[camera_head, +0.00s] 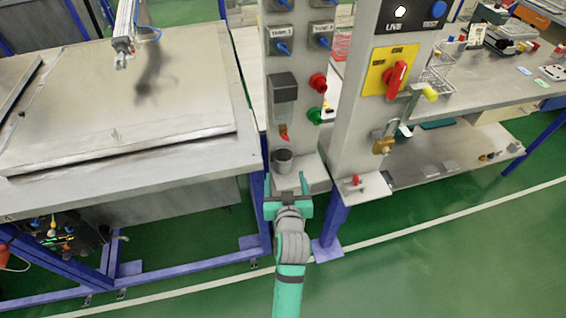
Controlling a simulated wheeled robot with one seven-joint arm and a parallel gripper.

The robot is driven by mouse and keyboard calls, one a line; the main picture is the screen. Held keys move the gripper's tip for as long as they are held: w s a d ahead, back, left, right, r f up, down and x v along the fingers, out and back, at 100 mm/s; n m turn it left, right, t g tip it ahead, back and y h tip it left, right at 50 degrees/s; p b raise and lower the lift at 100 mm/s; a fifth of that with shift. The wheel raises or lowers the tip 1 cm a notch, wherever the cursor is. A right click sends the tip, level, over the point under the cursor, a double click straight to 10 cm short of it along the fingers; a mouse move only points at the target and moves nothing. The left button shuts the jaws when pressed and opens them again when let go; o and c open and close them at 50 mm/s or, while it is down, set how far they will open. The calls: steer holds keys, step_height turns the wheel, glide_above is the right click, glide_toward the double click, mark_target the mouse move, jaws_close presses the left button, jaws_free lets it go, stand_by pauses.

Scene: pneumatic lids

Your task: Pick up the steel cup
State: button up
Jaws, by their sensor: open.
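The steel cup (282,161) is a small dark grey cup. It stands upright on the light grey ledge at the foot of a grey panel column, below a dispenser with a red-orange tip. My gripper (287,183) is green and reaches up from the bottom of the view. Its fingers are apart, just in front of and below the cup in the picture. The cup is not held. Whether a finger touches the cup or ledge cannot be told.
The panel column (300,75) carries red, green and blue knobs above the cup. A second column (360,140) with a red-and-yellow switch stands close on the right. A large steel table (190,150) is on the left. Green floor (430,260) is free at the lower right.

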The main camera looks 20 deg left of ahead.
mark_target(284, 166)
steer(key=x, duration=0.9)
steer(key=shift+c, duration=0.6)
steer(key=c, duration=1.1)
steer(key=shift+c, duration=0.2)
